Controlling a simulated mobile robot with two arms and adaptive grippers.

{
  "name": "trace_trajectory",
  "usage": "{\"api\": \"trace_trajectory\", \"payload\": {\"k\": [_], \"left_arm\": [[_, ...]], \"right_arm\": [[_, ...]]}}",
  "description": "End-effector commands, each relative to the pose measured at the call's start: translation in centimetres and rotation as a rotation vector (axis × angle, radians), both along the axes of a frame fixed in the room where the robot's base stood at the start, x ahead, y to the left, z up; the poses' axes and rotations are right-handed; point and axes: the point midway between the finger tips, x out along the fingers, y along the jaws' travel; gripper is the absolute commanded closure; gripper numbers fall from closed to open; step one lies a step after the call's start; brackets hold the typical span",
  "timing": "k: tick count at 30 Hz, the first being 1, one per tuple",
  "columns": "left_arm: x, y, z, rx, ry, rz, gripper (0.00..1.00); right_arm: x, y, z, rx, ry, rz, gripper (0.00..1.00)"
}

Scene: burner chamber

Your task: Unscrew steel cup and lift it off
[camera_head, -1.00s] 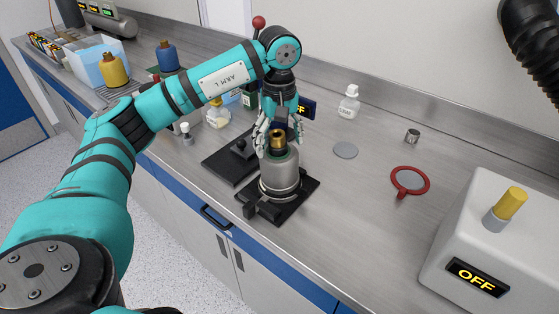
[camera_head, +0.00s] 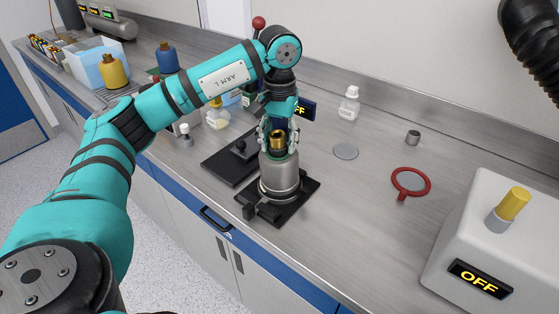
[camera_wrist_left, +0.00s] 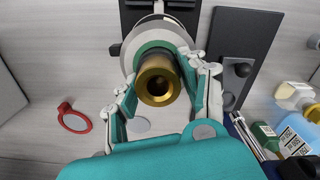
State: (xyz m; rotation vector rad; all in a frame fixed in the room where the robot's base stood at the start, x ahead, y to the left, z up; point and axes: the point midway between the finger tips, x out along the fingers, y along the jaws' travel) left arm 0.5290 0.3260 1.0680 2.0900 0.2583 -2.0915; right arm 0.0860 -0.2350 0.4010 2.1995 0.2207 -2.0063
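The steel cup (camera_head: 280,172) stands upright in a clamp on a black base plate (camera_head: 300,201). A brass tube (camera_head: 278,140) rises from its top. In the left wrist view, the brass tube (camera_wrist_left: 158,79) sits inside a green ring and the cup's pale rim (camera_wrist_left: 157,27). My left gripper (camera_head: 279,146) comes down from above, with its fingers on opposite sides of the cup's top. My right gripper is out of view.
A second black plate (camera_head: 230,162) with a knob lies just left. A grey disc (camera_head: 345,151), red ring (camera_head: 411,182), small metal cup (camera_head: 413,137) and white bottle (camera_head: 349,103) stand around. A white box marked OFF (camera_head: 490,240) is at right. The bench front centre is clear.

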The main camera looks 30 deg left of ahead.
Motion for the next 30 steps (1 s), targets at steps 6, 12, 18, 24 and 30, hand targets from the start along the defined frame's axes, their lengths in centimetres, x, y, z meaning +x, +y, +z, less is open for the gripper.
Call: {"api": "trace_trajectory", "payload": {"k": [6, 12, 18, 24, 30], "left_arm": [[0.0, 0.0, 0.0, 0.0, 0.0, 0.0, 0.87], [0.0, 0.0, 0.0, 0.0, 0.0, 0.001, 1.0], [0.0, 0.0, 0.1, 0.0, 0.0, 0.094, 1.0], [-0.1, -0.1, 0.2, -0.001, 0.0, 0.439, 1.0], [-0.1, -0.1, 0.2, -0.002, 0.001, 0.785, 1.0]], "right_arm": [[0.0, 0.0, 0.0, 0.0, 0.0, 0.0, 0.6], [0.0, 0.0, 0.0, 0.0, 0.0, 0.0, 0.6], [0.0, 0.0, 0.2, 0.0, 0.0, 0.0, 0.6], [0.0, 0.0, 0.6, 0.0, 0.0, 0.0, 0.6], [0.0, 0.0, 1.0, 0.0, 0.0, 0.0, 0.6]]}}
